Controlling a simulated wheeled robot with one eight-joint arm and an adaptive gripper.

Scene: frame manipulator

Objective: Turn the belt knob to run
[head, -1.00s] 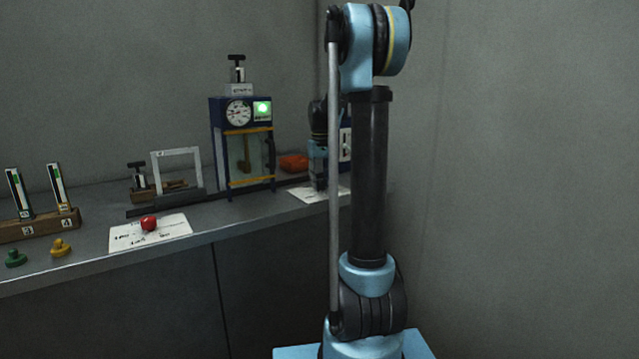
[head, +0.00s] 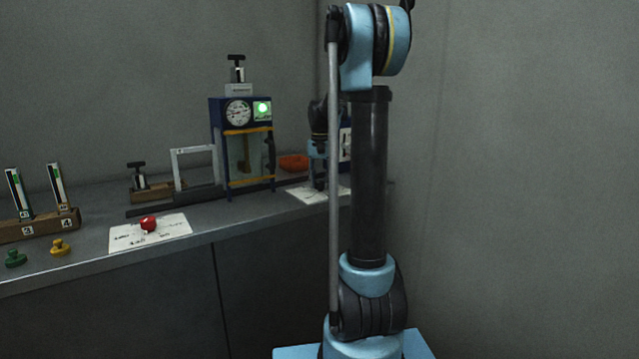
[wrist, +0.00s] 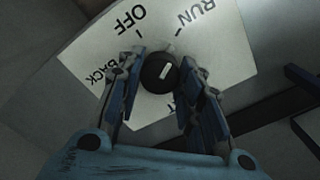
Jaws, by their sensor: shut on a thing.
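The belt knob (wrist: 158,72) is a round black knob with a white bar, on a white card (wrist: 215,62). The card reads OFF, RUN and BACK, plus a word partly hidden behind a finger. The white bar slants up and right, toward the tick by RUN. My gripper (wrist: 157,80) has one finger on each side of the knob and is shut on it. In the head view my gripper (head: 318,182) is down at the card (head: 300,196) on the right of the bench; the knob is hidden there.
A grey frame (head: 195,149) stands on the dark belt (head: 150,209) before the blue cabinet (head: 213,135) with a lit green lamp. A red knob (head: 149,223) on another card is at the front.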

